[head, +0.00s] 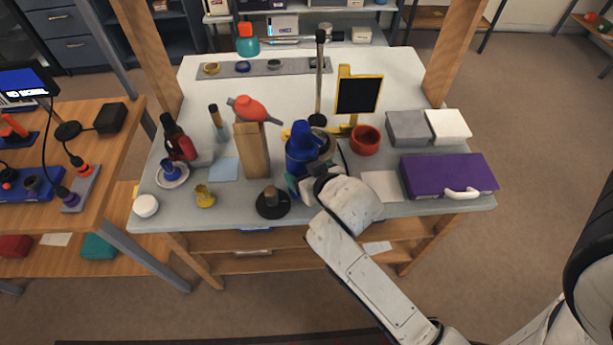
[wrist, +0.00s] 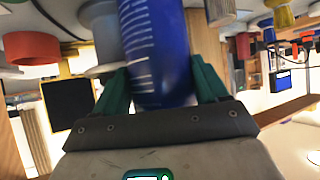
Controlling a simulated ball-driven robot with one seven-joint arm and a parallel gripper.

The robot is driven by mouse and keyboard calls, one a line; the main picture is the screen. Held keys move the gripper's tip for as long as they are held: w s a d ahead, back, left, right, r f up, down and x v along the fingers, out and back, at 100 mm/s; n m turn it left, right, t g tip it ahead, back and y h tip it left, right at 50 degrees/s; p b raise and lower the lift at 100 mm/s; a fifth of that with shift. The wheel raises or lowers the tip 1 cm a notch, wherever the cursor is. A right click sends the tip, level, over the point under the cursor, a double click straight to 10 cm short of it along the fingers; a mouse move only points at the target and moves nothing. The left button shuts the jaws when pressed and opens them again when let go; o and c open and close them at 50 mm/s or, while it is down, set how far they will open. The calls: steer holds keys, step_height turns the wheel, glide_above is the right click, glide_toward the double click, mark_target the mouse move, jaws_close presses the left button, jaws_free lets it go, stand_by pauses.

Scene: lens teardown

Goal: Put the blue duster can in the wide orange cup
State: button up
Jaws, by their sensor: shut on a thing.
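The blue duster can (head: 298,150) is near the middle of the table in the head view, and it fills the upper middle of the wrist view (wrist: 155,50). My gripper (wrist: 160,78) is shut on it, with one green finger on each side. In the head view my wrist covers part of its lower end, so I cannot tell whether it touches the table. The wide orange cup (head: 365,139), red-orange and open at the top, stands right of the can, apart from it. The cup also shows at the left of the wrist view (wrist: 32,48).
A tan box (head: 252,150) with a red blower (head: 250,108) on top stands left of the can. A black-panelled yellow stand (head: 357,95) and a tall post (head: 319,80) are behind. A purple case (head: 448,176) and grey box (head: 408,128) lie to the right.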

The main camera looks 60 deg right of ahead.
steer(key=shift+f, duration=0.8)
steer(key=shift+f, duration=0.1)
steer(key=o, duration=1.2)
steer(key=shift+f, duration=0.1)
steer(key=o, duration=0.5)
